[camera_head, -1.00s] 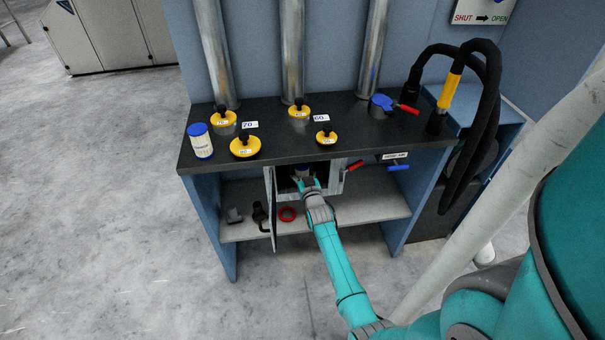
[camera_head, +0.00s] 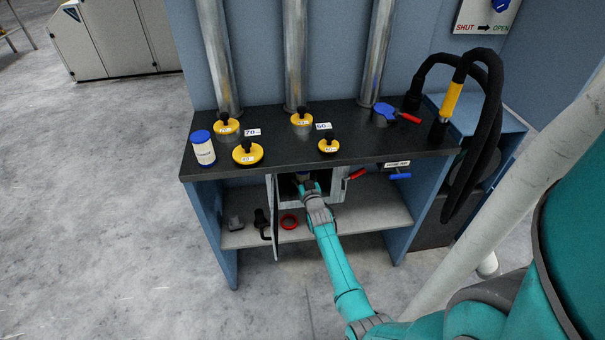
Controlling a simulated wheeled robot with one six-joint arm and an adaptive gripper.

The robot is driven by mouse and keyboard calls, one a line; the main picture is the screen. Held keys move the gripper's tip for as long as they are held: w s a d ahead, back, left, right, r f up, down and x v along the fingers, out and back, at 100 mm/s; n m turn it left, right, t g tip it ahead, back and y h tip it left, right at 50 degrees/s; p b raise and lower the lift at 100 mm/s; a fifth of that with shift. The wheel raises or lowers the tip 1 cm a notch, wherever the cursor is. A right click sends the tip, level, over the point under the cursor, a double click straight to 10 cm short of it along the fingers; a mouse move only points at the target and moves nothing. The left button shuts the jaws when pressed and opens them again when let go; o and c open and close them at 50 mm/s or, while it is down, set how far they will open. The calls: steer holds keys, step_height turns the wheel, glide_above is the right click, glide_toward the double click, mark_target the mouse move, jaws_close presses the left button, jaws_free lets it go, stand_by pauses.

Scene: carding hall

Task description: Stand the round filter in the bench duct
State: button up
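The bench duct (camera_head: 346,190) is a pale box under the black bench top, with its door (camera_head: 274,215) swung open to the left. My gripper (camera_head: 305,183) reaches into its dark opening from the front. A small patch of blue, perhaps the end of a round filter (camera_head: 303,175), shows just beyond my gripper. The rest of it is hidden by the gripper and the bench edge. I cannot tell whether the fingers are closed on it. Another round filter (camera_head: 203,150), white with blue ends, stands upright on the left end of the bench top.
The bench top (camera_head: 290,154) carries several yellow caps with black knobs, number labels and a blue valve (camera_head: 386,112). A red-handled latch (camera_head: 355,174) juts right of the duct. A red ring (camera_head: 289,222) and dark fittings (camera_head: 262,219) lie on the lower shelf (camera_head: 370,209).

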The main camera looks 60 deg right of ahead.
steer(key=o, duration=1.4)
steer(key=v, duration=1.2)
steer(key=shift+s, duration=0.1)
